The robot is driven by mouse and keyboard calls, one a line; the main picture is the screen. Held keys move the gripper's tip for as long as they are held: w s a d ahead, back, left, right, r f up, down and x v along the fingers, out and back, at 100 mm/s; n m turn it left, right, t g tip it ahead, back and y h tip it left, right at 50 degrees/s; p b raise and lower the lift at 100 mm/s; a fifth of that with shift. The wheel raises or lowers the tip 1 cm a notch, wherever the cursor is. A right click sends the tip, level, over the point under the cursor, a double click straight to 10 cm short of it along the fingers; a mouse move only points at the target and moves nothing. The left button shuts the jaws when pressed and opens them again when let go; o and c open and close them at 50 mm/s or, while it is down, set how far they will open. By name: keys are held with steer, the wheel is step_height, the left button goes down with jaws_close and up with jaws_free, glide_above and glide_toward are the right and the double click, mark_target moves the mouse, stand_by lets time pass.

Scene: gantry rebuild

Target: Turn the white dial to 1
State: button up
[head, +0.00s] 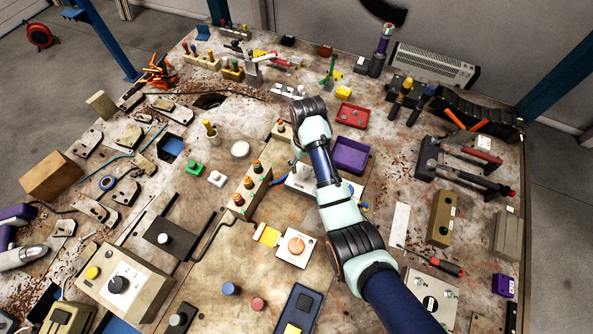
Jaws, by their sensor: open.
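My arm reaches in from the lower right and bends down at its wrist near the middle of the table. My gripper (296,161) is small and partly hidden by my wrist; it is open, just above a white box (301,186). My forearm covers part of this box. I cannot make out a white dial or its numbers on it. A white plate with an orange round knob (296,245) is below the box in the picture.
A purple tray (350,155) and a red tray (352,115) are right of my wrist. A block with orange-topped buttons (252,189) stands close to the left of my gripper. A beige control box with a black knob (118,284) is at the lower left.

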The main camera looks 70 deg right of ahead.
mark_target(304, 172)
step_height(304, 172, down, 5)
steer(key=shift+a+f+b, duration=0.1)
steer(key=shift+f+b, duration=0.05)
steer(key=shift+b, duration=0.2)
steer(key=c, duration=1.1)
steer(key=shift+c, duration=0.2)
steer(key=shift+n+p, duration=0.4)
steer(key=shift+p, duration=0.1)
steer(key=n+p, duration=0.2)
steer(key=shift+r+n, duration=0.2)
steer(key=shift+n, duration=0.2)
steer(key=n+p, duration=0.2)
steer(key=n, duration=0.3)
steer(key=shift+f, duration=0.15)
steer(key=shift+n, duration=0.3)
